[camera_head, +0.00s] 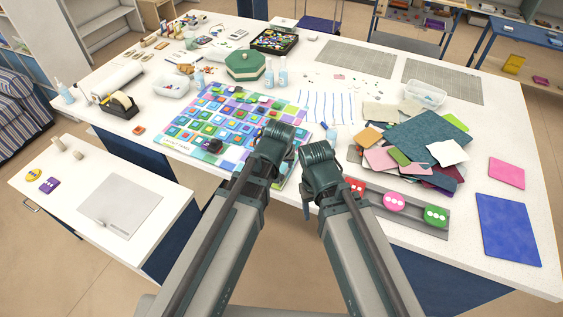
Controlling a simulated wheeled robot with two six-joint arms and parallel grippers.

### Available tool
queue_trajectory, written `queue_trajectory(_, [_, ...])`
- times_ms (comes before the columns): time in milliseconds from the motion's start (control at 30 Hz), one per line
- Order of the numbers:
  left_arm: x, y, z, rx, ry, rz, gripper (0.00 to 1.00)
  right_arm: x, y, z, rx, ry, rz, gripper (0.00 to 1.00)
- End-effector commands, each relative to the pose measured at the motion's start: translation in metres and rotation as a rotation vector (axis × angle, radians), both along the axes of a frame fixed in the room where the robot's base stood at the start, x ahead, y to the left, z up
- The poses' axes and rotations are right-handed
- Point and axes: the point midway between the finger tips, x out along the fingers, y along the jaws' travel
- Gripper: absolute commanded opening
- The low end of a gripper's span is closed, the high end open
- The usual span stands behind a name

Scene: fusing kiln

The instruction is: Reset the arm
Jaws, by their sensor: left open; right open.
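My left gripper (277,146) is at the end of the arm from the left, over the right part of the colourful patterned mat (185,143). My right gripper (318,165) is beside it, over the front edge of the white worktable (385,85). Both are open and no object shows in them. Their fingers are small, dark and partly hidden by my own arm links. The two arms reach forward side by side, apart from each other.
Coloured sheets (428,137) are piled beyond. A green octagonal box (245,66) stands further back. A lower white side table (88,190) is at left.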

Motion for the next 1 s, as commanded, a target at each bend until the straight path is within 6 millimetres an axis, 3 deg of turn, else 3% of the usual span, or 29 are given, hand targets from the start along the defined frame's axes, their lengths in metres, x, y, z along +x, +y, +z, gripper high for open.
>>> queue_trajectory(267, [0.000,0.000,0.000,0.000,0.000,0.000,0.59,0.000,0.000,0.000,0.000,0.000,0.000,0.57])
queue_trajectory(367, [-0.008,0.000,-0.010,0.008,0.019,-0.015,0.59,0.000,0.000,-0.008,0.000,0.000,0.000,0.57])
queue_trajectory(467, [-0.038,0.000,-0.039,0.046,0.101,-0.079,0.59,0.000,0.000,-0.032,-0.001,0.000,0.002,0.57])
queue_trajectory(600, [-0.093,0.003,-0.077,0.107,0.258,-0.205,0.59,0.000,0.000,-0.063,-0.001,0.000,0.005,0.57])
queue_trajectory(700, [-0.124,0.005,-0.093,0.135,0.351,-0.282,0.59,0.000,0.000,-0.078,-0.002,0.000,0.007,0.57])
queue_trajectory(833, [-0.145,0.007,-0.101,0.155,0.420,-0.339,0.59,0.000,0.000,-0.085,-0.002,0.000,0.009,0.57])
queue_trajectory(1000, [-0.149,0.007,-0.099,0.159,0.439,-0.354,0.59,0.000,0.000,-0.084,-0.002,0.000,0.009,0.57])
